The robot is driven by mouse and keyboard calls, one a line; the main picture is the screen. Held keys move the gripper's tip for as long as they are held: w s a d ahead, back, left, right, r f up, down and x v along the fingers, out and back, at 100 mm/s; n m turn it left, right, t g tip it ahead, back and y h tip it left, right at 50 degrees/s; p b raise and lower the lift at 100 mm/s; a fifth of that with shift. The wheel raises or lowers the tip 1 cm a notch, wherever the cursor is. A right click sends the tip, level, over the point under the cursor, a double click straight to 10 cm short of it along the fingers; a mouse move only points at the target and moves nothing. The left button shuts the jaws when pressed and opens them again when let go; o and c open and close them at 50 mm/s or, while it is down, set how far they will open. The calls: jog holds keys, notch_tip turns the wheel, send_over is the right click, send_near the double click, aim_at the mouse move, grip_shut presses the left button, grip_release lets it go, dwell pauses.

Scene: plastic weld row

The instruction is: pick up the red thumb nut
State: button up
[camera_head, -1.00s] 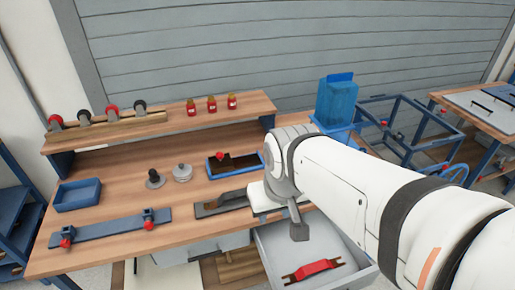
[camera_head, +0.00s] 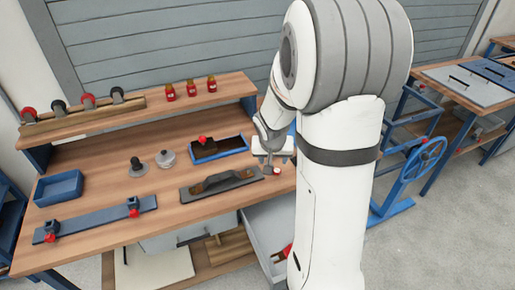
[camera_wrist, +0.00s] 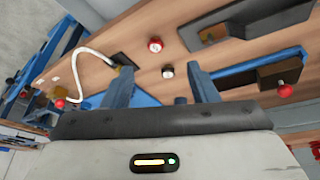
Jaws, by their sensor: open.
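A small round red nut-like piece (camera_wrist: 155,45) lies on the wooden bench top in the wrist view, ahead of my fingertips and roughly in line with the gap. It fits the red thumb nut. In the head view, a red piece (camera_head: 276,170) shows just below my gripper (camera_head: 270,156), near the bench's right front. My gripper (camera_wrist: 160,72) is open, its two blue fingers spread, with nothing held. A small white-and-dark round piece (camera_wrist: 167,72) appears between the fingertips; I cannot tell its height relative to them.
A blue tray (camera_head: 232,153) with a red knob (camera_head: 203,140) stands close by; that knob also shows in the wrist view (camera_wrist: 285,91). A dark handled plate (camera_head: 225,184) lies beside my gripper. A white cable (camera_wrist: 95,52) curves at left. An open drawer (camera_head: 262,228) sits below.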

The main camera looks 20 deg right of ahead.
send_over(277, 172)
jog(key=s+a, duration=0.2)
jog(key=shift+m, duration=0.4)
notch_tip(277, 172, down, 8)
jog(key=shift+w+b, duration=0.1)
jog(key=shift+b, duration=0.25)
jog(key=x, duration=0.2)
jog(key=d+x, duration=0.1)
jog(key=x, duration=0.1)
jog(key=shift+w+b, duration=0.1)
jog(key=shift+b, duration=0.25)
jog(key=shift+w+d+f, duration=0.1)
jog(key=shift+w+f, duration=0.15)
jog(key=shift+f, duration=0.25)
jog(key=shift+c, duration=0.3)
jog(key=c, duration=1)
jog(key=shift+r, duration=0.1)
